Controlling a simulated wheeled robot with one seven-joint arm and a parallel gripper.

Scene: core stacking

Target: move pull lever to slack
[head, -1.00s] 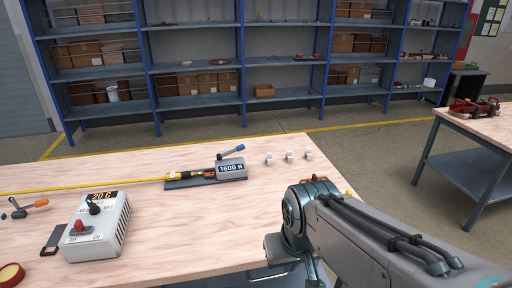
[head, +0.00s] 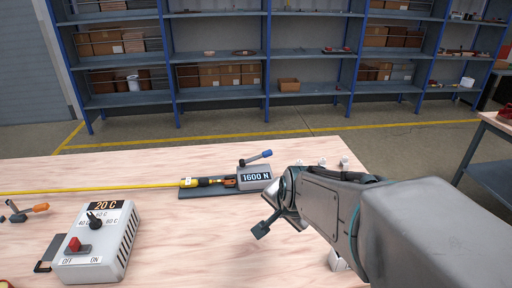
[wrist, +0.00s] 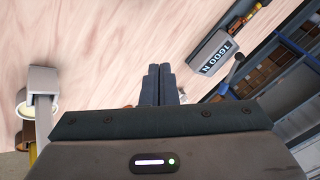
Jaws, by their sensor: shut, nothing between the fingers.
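A grey box with a "1600 N" display (head: 255,178) sits on a dark base plate on the table. A short lever with a blue handle (head: 259,156) rises from its top, tilted up to the right. In the wrist view the box (wrist: 217,55) is upper right, with its lever (wrist: 235,72) beside it. I cannot tell which is the pull lever. My gripper (head: 260,230) is shut and empty, above the table in front of the box and apart from it. Its closed fingers (wrist: 161,84) show in the wrist view.
A white control box (head: 98,242) with a knob and red switch, marked "20 C", stands front left. Small white blocks (head: 345,163) stand behind my arm. Bare table lies between control box and gripper.

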